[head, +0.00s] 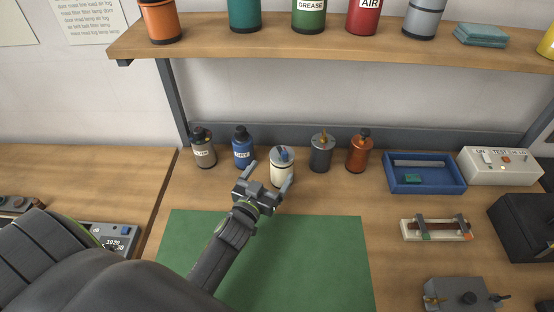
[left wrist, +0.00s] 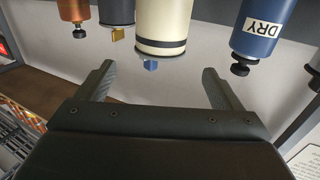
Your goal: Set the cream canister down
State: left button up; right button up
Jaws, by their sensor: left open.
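The cream canister (head: 282,172) stands upright on the wooden bench in the head view, in a row between a blue bottle and a dark grey canister. It has a dark band and a blue piece on its top. My left gripper (head: 269,181) is open at the canister's near side in the head view. In the left wrist view the cream canister (left wrist: 163,22) shows inverted, beyond the gap between the open fingers (left wrist: 159,84). The gap is empty in that view. The canister's lower front is partly hidden by the gripper in the head view. My right gripper is not in view.
A grey-brown bottle (head: 203,149), the blue bottle (head: 242,149), the dark grey canister (head: 321,153) and a copper bottle (head: 359,152) stand alongside. A blue tray (head: 440,188) is to the right. A shelf (head: 275,47) hangs above.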

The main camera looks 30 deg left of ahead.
pick_arm(q)
jog(key=s, duration=0.3)
jog(key=shift+s+d, duration=0.1)
jog(key=shift+s, duration=0.1)
jog(key=shift+f, duration=0.1)
dwell(0.4)
